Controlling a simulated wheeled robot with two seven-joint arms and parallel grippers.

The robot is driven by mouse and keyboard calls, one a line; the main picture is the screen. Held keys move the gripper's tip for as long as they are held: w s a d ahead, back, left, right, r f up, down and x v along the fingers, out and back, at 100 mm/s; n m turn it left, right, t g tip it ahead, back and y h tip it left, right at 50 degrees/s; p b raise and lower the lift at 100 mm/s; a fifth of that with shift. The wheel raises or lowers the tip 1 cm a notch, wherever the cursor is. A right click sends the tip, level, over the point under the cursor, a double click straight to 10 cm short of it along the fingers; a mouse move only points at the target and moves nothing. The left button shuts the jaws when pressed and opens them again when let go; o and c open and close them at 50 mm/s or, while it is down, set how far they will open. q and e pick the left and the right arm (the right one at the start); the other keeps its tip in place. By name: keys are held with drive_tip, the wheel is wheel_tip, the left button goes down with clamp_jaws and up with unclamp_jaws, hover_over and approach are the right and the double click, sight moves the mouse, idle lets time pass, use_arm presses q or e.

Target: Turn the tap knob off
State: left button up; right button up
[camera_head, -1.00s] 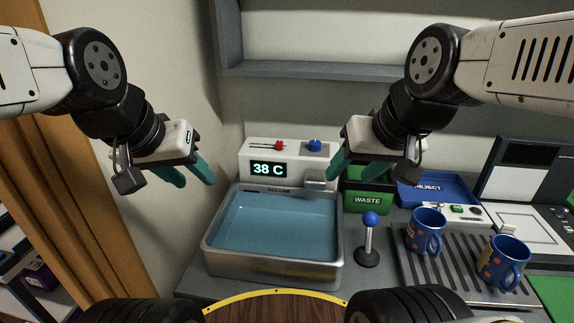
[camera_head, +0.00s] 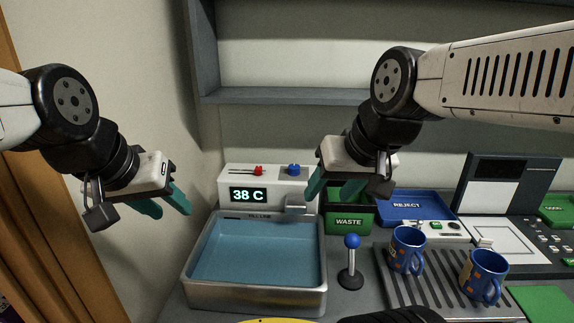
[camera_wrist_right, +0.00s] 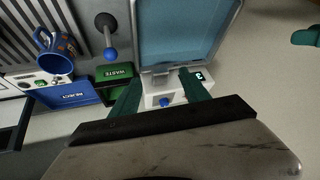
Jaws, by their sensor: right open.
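The blue tap knob (camera_head: 293,169) sits on top of the white tap unit (camera_head: 226,182), right of a red slider knob (camera_head: 258,170). The unit's display reads 38 C. A grey spout (camera_head: 296,205) projects over a basin (camera_head: 254,299) holding blue water. My right gripper (camera_head: 326,192) is open and empty, in the air just right of the blue knob in the head view. In the right wrist view the blue knob (camera_wrist_right: 165,102) shows between its green fingers (camera_wrist_right: 160,86), with no contact visible. My left gripper (camera_head: 172,210) is open and empty, left of the tap unit.
A green WASTE bin (camera_head: 349,222) and a blue REJECT tray (camera_head: 425,206) stand right of the tap. A blue-balled lever (camera_head: 351,242) rises beside the basin. Two blue mugs (camera_head: 407,252) (camera_head: 485,279) stand on a slatted rack (camera_head: 399,291). A grey shelf (camera_head: 290,96) hangs above.

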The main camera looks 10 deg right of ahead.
drive_tip(key=w+r+g, duration=0.1)
drive_tip(key=w+r, duration=0.2)
drive_tip(key=w, duration=0.4)
drive_tip(key=m+g+h, duration=0.2)
drive_tip(key=g, duration=0.3)
approach(294, 166)
drive_tip(key=shift+s+f, duration=0.15)
drive_tip(key=shift+s, duration=0.3)
drive_tip(key=shift+w+a+f, duration=0.1)
drive_tip(key=shift+w+f, duration=0.3)
wheel_tip(294, 166, down, 8)
drive_tip(key=shift+r, duration=0.2)
drive_tip(key=shift+c, duration=0.2)
clamp_jaws()
